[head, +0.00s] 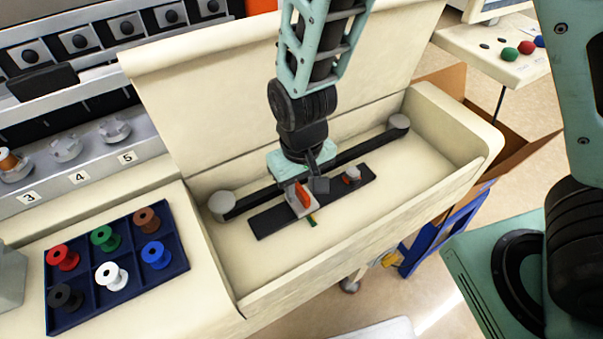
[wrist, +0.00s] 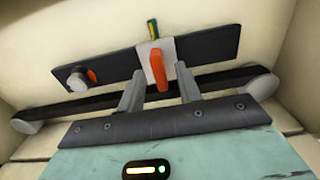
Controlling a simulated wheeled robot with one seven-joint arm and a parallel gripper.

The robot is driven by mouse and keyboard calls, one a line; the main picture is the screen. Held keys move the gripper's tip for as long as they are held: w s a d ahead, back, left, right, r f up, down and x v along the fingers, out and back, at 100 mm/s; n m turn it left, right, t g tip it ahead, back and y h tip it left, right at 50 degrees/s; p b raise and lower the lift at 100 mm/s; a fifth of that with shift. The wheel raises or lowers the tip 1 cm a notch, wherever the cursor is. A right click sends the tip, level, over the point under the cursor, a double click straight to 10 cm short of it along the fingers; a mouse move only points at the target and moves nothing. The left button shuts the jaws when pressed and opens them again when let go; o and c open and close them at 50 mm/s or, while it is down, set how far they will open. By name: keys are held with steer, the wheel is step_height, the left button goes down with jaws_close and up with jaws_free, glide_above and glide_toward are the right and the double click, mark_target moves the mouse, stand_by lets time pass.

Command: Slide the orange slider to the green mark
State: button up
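The orange slider has an upright orange handle (head: 302,194) on a pale block (head: 294,207), set on a black plate (head: 268,222). The wrist view shows the handle (wrist: 157,74) and the pale block (wrist: 147,51) too. The green mark (head: 312,221) is a small strip with yellow beside it at the plate's near edge. In the wrist view the green mark (wrist: 154,30) sticks out just beyond the block, roughly in line with it. My gripper (wrist: 159,72) is open, its fingers on either side of the handle with gaps visible. In the head view my gripper (head: 308,184) partly hides the plate.
A round knob with an orange piece (head: 351,175) sits at the plate's other end. A dark belt between two round pale posts (head: 222,204) runs behind the plate. The cream tray walls (head: 450,180) surround them. A blue tray of coloured spools (head: 178,262) stands left.

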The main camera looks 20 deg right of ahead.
mark_target(302, 191)
step_height(302, 191, up, 17)
steer(key=shift+r+p, duration=0.15)
steer(key=shift+p, duration=0.2)
stand_by(0.4)
steer(key=s+d+n, duration=0.2)
steer(key=s, duration=0.4)
steer(key=s+d+n, duration=0.2)
steer(key=s, duration=0.4)
steer(key=shift+s+d+f+n+y, duration=0.15)
steer(key=shift+d+f+n+y, duration=0.1)
steer(key=shift+f+n+y, duration=0.1)
stand_by(1.3)
